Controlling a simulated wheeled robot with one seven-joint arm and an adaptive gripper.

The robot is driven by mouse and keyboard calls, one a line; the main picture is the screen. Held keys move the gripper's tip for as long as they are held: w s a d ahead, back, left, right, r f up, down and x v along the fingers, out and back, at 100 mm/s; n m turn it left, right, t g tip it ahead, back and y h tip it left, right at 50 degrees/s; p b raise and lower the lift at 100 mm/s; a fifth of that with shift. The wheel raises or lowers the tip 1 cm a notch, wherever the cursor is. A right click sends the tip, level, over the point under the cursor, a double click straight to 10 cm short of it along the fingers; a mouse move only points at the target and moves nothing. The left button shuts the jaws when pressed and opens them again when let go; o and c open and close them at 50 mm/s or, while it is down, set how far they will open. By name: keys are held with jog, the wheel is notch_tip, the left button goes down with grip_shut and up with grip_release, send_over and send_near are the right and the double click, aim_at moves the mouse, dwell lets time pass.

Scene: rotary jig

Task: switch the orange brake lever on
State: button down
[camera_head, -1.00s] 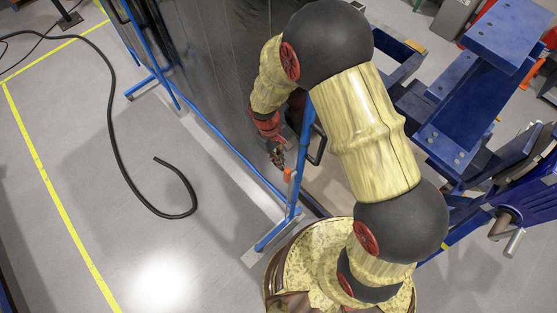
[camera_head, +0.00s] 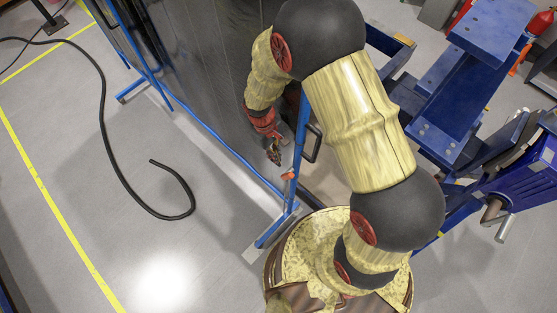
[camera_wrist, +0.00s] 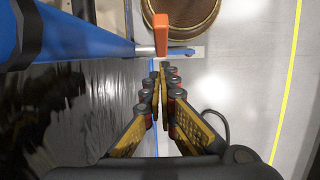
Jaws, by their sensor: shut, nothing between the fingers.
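The orange brake lever (camera_head: 289,176) sits on the blue post of the panel frame. In the wrist view the lever (camera_wrist: 161,33) is an upright orange bar on a short metal shaft at the end of the blue tube. My gripper (camera_head: 275,156) is shut and empty, just left of the lever and apart from it in the head view. In the wrist view its closed fingertips (camera_wrist: 161,68) point toward the lever's lower end, with a small gap in the picture. The depth between them is hard to judge.
The dark panel (camera_head: 205,85) in its blue frame stands close beside my arm. A blue metal fixture (camera_head: 450,120) stands at the right. A black hose (camera_head: 104,115) lies on the floor at the left, near a yellow line (camera_head: 45,190). The floor between is clear.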

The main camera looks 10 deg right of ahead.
notch_tip(320, 180, up, 10)
jog(key=shift+s+d, duration=0.3)
jog(key=shift+s, duration=0.1)
